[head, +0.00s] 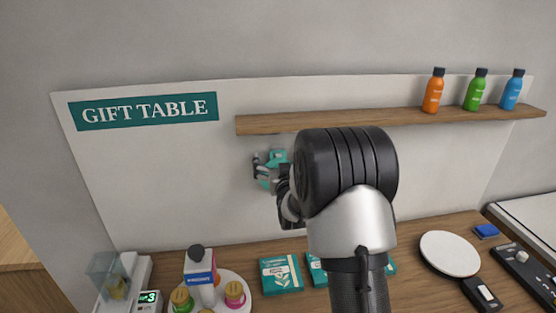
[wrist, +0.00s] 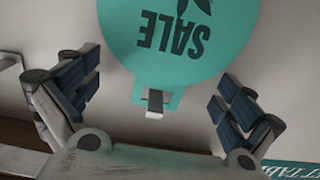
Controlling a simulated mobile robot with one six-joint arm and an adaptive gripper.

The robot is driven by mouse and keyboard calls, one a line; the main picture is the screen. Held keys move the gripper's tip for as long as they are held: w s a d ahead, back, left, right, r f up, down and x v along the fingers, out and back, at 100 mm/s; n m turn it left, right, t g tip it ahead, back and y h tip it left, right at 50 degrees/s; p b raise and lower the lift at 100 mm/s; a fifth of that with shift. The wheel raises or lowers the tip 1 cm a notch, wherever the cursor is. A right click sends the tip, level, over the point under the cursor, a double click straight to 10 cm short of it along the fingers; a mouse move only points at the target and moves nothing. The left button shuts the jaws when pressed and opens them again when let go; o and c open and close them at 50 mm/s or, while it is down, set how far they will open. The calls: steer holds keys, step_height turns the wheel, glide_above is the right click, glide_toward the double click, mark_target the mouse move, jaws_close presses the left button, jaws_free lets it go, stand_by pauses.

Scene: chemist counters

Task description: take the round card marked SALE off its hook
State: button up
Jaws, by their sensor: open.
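The round teal card marked SALE (wrist: 180,40) fills the upper middle of the wrist view, its lettering upside down there. Its narrow slotted tab (wrist: 172,103) is around the pale end of the hook (wrist: 154,103). My gripper (wrist: 157,85) is open, one finger on each side of the tab, with clear gaps on both sides and no visible contact. In the head view my gripper (head: 265,172) is at the white wall panel below the shelf. Only small teal parts of the card (head: 278,156) show there, the rest hidden by my gripper and arm.
A wooden shelf (head: 300,121) with several bottles is above my arm. Below is a counter (head: 415,226) with boxes (head: 281,274), a round tray of small items (head: 243,284), a scale (head: 148,299) and a white plate (head: 449,253). The panel left of my gripper is bare below the GIFT TABLE sign (head: 146,111).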

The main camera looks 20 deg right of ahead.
steer(key=shift+c, duration=0.5)
steer(key=c, duration=1.1)
steer(key=shift+f, duration=0.1)
steer(key=shift+c, duration=0.2)
